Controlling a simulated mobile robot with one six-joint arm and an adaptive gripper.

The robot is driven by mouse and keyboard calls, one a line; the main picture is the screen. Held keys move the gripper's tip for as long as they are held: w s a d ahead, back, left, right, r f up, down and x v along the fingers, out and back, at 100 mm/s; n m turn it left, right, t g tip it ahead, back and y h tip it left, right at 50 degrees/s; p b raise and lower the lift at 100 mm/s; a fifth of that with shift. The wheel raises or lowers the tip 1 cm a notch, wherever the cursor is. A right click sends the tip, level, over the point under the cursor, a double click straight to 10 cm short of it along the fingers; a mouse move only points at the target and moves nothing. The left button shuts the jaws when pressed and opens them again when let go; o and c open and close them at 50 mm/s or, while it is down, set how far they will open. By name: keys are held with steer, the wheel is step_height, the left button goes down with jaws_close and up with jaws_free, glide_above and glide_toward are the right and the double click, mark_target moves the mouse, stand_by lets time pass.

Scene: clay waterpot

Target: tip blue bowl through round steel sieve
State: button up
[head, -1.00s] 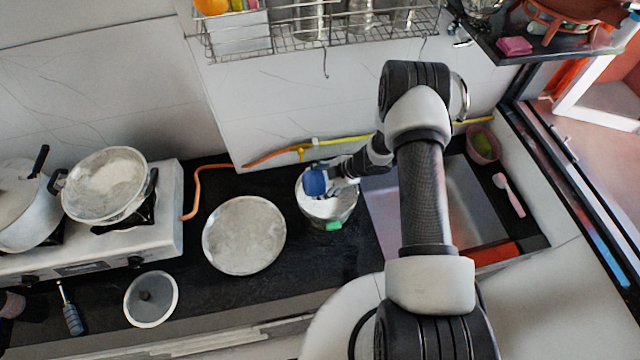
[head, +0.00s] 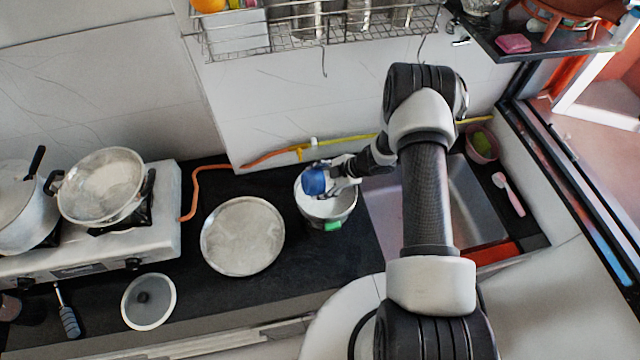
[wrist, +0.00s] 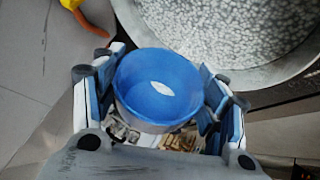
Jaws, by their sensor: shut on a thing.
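My gripper (head: 330,184) is shut on the small blue bowl (head: 314,181). In the wrist view the bowl (wrist: 160,86) sits between both fingers, with a white patch on its round blue face. A round steel vessel (head: 345,218) with a green tab stands on the counter under the bowl. The bowl is tilted above this vessel. My gripper hides part of it, and whether they touch is unclear.
A stove (head: 168,215) with pans is farther left. A hose (head: 270,155) runs along the wall. The sink (head: 470,210) is right; a wire rack (head: 330,25) hangs above.

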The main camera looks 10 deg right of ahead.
mark_target(321, 175)
steer(key=shift+d+y+b, duration=0.15)
steer(key=shift+y+b, duration=0.25)
steer(key=shift+b, duration=0.1)
steer(key=shift+d+f+y+b, duration=0.2)
steer(key=shift+y+b, duration=0.1)
steer(key=shift+b, duration=0.4)
steer(key=shift+a+r, duration=0.1)
steer(key=shift+r, duration=0.15)
stand_by(0.3)
steer(key=r+p, duration=0.1)
steer(key=r+h+p, duration=0.1)
steer(key=r+p, duration=0.1)
steer(key=shift+a+p, duration=0.3)
steer(key=f+b, duration=0.1)
steer(key=b, duration=0.2)
steer(key=shift+w+d+h+b, duration=0.1)
steer(key=shift+h+b, duration=0.2)
steer(key=shift+b, duration=1.25)
